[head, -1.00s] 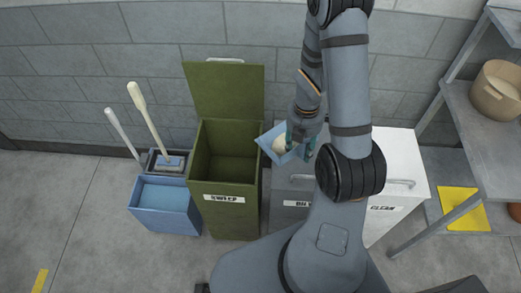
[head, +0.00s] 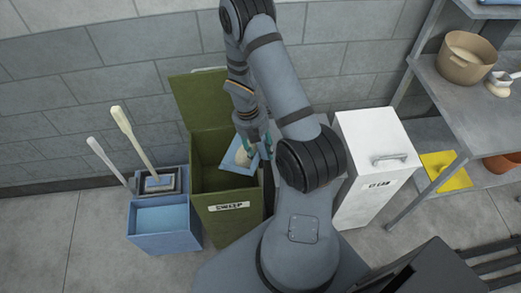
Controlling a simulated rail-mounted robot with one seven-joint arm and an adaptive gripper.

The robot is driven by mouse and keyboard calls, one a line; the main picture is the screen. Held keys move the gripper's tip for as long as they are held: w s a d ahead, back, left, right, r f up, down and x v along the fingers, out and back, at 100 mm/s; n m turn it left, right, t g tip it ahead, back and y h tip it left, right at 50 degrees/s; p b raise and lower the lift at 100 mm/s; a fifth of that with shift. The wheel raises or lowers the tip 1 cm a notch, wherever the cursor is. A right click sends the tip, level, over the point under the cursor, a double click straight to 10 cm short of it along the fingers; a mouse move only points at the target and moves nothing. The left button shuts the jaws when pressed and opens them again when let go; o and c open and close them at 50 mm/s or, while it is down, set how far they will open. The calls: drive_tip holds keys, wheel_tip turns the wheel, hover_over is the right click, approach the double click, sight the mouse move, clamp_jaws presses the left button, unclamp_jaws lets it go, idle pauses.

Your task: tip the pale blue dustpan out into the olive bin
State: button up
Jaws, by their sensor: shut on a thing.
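The pale blue dustpan (head: 237,160) is held over the right part of the olive bin (head: 228,209), with a cream-coloured heap (head: 243,158) on it. The bin's lid (head: 199,100) stands open against the wall, and its label seems to read SWEEP. My gripper (head: 254,150) is shut on the dustpan at its right side. My arm hides part of the gripper and the bin's right edge. The left part of the bin's inside looks empty.
A white lidded bin (head: 372,165) stands to the right. A blue box (head: 163,222) and long-handled tools (head: 134,140) stand left of the olive bin. A shelf (head: 440,100) at right holds a tan pot (head: 466,57) and a yellow sheet (head: 445,171).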

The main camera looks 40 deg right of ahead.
sight(245, 153)
drive_tip(key=shift+w+a+g+h, duration=0.25)
drive_tip(key=shift+w+g+h, duration=0.05)
drive_tip(key=shift+w+g, duration=0.1)
drive_tip(key=w+g+h, duration=0.1)
drive_tip(key=w+a+g, duration=0.1)
drive_tip(key=shift+a+r+g+h, duration=0.2)
drive_tip(key=shift+r+g+h, duration=0.1)
drive_tip(key=shift+g+h, duration=0.1)
drive_tip(key=shift+w+a+r+g+h+b, duration=0.3)
drive_tip(key=shift+w+a+g+h+b, duration=0.25)
drive_tip(key=shift+w+g, duration=0.35)
drive_tip(key=shift+a+r+h, duration=0.15)
drive_tip(key=shift+r+h, duration=0.05)
drive_tip(key=shift+h, duration=0.05)
